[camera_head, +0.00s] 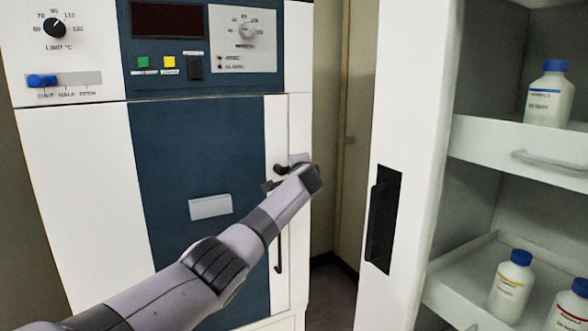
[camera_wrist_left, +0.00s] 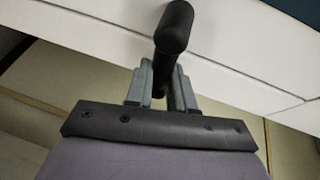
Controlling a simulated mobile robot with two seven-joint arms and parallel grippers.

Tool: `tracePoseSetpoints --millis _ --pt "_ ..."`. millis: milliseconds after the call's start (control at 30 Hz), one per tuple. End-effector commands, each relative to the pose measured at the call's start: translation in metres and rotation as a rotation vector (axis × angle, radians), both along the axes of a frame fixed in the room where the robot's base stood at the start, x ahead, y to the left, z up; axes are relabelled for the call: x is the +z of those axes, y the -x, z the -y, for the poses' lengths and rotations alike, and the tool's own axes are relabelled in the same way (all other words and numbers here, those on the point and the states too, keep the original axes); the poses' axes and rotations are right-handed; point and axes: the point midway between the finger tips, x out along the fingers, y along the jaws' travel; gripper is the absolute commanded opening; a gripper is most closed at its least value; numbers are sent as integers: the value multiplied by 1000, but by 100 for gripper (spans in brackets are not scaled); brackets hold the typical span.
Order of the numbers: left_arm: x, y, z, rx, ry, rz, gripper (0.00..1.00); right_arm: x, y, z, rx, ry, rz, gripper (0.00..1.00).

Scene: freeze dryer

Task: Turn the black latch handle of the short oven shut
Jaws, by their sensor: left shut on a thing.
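The short oven (camera_head: 85,190) is a white cabinet with a dark blue front panel, on the left in the head view. Its black latch handle (camera_head: 281,169) is at the right edge of the door, mostly hidden by my left gripper (camera_head: 284,180). In the left wrist view the black handle (camera_wrist_left: 175,28) rises between the two grey fingers of my left gripper (camera_wrist_left: 163,75), which is shut on it. The door front lies against the cabinet as far as I can see. My right gripper is not in view.
A control panel (camera_head: 205,75) with dials and buttons is above the door. To the right stands a white cabinet door (camera_head: 400,130) with a black recessed handle (camera_head: 383,219). A narrow gap separates the two units.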

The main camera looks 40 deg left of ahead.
Motion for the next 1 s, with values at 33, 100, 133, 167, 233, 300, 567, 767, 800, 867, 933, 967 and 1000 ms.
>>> tracePoseSetpoints --millis 33,100,133,167,233,300,567,767,800,867,933,967,1000 --pt "0 -1 3 -2 -4 -17 0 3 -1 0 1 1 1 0" --pt "0 -2 4 -1 -11 -32 0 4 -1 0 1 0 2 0" --pt "0 -2 4 -1 -13 -39 0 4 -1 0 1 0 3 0" --pt "0 -3 4 0 -15 -43 0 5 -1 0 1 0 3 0" --pt "0 -3 5 0 -18 -53 0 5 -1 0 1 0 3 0" --pt "0 -3 5 1 -20 -58 0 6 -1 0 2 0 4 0" --pt "0 -3 5 2 -25 -64 0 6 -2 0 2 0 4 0" --pt "1 -3 5 2 -26 -64 36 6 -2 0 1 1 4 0" --pt "1 -3 5 1 -26 -64 48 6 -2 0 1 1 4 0" --pt "1 -3 5 1 -25 -63 48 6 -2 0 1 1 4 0" --pt "1 -3 5 1 -25 -61 48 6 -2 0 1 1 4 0" --pt "1 -3 5 1 -25 -61 48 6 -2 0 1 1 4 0" --pt "1 -3 5 1 -24 -60 48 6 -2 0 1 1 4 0"
